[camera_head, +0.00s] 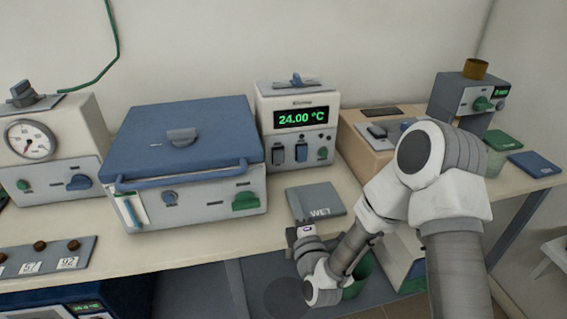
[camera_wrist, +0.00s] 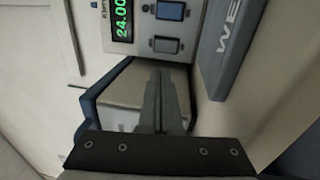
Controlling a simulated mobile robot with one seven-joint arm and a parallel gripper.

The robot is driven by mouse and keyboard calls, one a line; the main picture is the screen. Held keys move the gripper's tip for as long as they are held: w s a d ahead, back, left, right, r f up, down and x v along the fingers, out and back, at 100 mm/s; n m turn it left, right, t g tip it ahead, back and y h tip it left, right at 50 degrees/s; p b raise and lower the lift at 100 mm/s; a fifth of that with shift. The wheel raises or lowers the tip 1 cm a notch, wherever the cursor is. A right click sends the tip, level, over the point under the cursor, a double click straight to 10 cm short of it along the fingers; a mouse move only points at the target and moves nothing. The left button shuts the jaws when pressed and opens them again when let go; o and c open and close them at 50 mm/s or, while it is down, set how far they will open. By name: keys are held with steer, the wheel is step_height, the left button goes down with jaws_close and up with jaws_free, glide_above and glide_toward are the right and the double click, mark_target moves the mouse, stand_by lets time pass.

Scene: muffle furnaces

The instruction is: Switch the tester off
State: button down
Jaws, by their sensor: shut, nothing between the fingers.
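No readable label marks which device is the tester. A grey unit (camera_head: 455,97) with a brown cup on top, a green knob (camera_head: 482,104) and a small lit green display stands at the back right. My gripper (camera_head: 301,232) is at the bench's front edge, below the WET pad. In the wrist view its fingers (camera_wrist: 155,85) are shut and empty.
A blue-lidded box (camera_head: 190,145) with a front handle and a green knob (camera_head: 245,201) stands left of the middle unit. A dial-gauge unit (camera_head: 45,140) is far left. The grey WET pad (camera_head: 315,203) lies near my gripper. A tan device (camera_head: 365,145) stands behind my arm.

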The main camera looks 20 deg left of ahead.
mark_target(278, 155)
steer(key=shift+w, duration=0.1)
steer(key=x, duration=1.3)
steer(key=shift+w+a+b, duration=0.15)
steer(key=shift+w+b, duration=0.2)
steer(key=shift+b, duration=0.05)
steer(key=shift+a, duration=0.2)
